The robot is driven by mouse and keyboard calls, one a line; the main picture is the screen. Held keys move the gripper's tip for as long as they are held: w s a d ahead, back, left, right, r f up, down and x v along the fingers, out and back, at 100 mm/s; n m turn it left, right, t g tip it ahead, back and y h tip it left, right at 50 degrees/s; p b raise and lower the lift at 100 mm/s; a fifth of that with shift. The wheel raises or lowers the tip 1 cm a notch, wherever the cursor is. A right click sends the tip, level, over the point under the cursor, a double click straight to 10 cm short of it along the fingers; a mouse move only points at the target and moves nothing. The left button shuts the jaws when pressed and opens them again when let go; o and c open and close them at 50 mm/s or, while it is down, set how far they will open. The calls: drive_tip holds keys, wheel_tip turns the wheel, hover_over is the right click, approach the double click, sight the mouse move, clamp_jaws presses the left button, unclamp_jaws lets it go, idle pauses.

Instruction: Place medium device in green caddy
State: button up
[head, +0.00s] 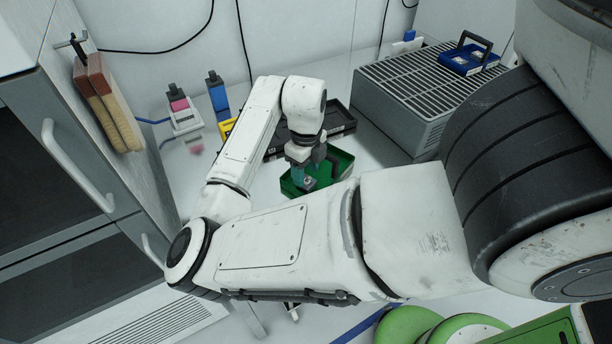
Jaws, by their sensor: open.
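The green caddy (343,163) sits on the white bench, partly hidden behind my arm. My gripper (309,180) points down into the caddy and is open. A small grey device (310,184) shows inside the caddy, right at my fingertips. My forearm and fingers hide much of it, so I cannot tell its size or whether the fingers touch it. I cannot tell for sure whether it is the medium device.
A black tray (340,119) lies behind the caddy. A grey grilled box (405,85) stands to the right with a blue caddy (468,60) on top. Pink-and-white (184,116) and blue (217,92) devices stand at left. A cabinet (60,190) bounds the left side.

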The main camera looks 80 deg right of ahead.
sight(306, 182)
wheel_tip(306, 182, up, 9)
idle(0.3)
drive_tip(key=shift+r, duration=0.1)
